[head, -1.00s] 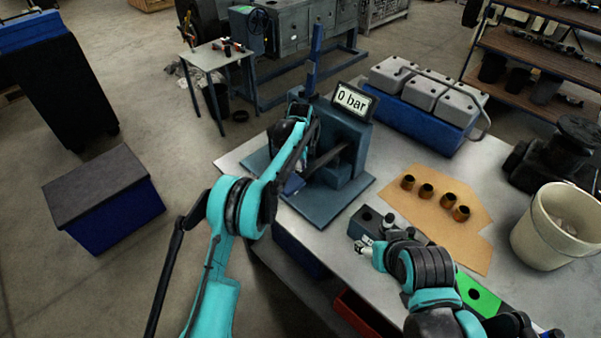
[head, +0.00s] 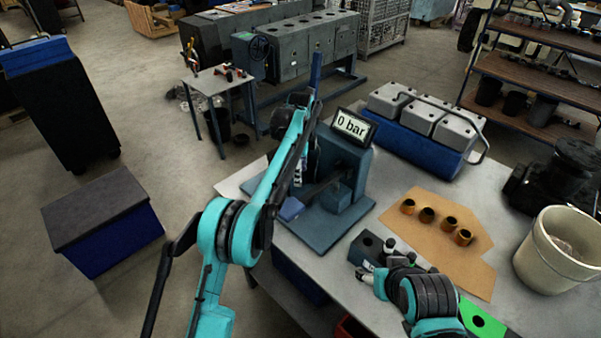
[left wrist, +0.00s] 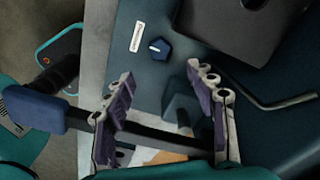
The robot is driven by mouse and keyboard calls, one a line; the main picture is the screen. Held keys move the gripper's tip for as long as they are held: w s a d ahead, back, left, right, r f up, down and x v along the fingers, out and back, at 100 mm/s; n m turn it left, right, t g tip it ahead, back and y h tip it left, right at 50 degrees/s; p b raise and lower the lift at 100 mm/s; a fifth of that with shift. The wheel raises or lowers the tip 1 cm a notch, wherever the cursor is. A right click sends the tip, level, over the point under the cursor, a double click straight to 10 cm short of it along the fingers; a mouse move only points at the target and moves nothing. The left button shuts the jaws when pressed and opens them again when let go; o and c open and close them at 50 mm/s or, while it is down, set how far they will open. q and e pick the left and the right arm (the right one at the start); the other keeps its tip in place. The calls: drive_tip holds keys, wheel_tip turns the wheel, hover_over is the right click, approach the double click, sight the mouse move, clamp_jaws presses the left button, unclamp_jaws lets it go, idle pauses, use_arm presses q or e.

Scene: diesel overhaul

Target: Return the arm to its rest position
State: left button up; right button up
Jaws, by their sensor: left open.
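My left arm reaches from the lower left over the blue-grey test stand (head: 345,160), whose display (head: 353,125) reads "0 bar". In the head view its forearm largely hides the left gripper. In the left wrist view, the left gripper (left wrist: 160,100) has its two fingers spread, with a dark lever bar (left wrist: 150,135) crossing the view between and below them. The lever's blue handle (left wrist: 35,108) lies left of the fingers; it also shows in the head view (head: 290,208). My right gripper (head: 366,277) is low over the bench, near a dark block (head: 369,246); its jaws are too small to judge.
A blue box (head: 105,220) stands on the floor at left.

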use_arm(q)
drive_tip(key=s+a+r+n+t+b, duration=0.2)
drive_tip(key=s+a+r+n, duration=0.35)
drive_tip(key=s, duration=0.35)
drive_tip(key=s+a+r+n+t+b, duration=0.2)
drive_tip(key=s+a+r+n, duration=0.2)
drive_tip(key=s+a+n, duration=0.4)
drive_tip(key=s+a+f+n+t+b, duration=0.1)
drive_tip(key=s+f+n, duration=0.1)
drive_tip(key=s+f, duration=0.2)
drive_tip(key=s+a+f+n+t, duration=0.1)
drive_tip(key=s+a+f+n, duration=0.1)
drive_tip(key=s, duration=0.8)
drive_tip(key=s+a+f+n+t+b, duration=0.1)
drive_tip(key=s+f+n, duration=0.2)
drive_tip(key=s+f, duration=0.2)
drive_tip(key=shift+s+a+f+b, duration=0.3)
drive_tip(key=shift+s+b, duration=0.05)
drive_tip(key=shift+s, duration=0.65)
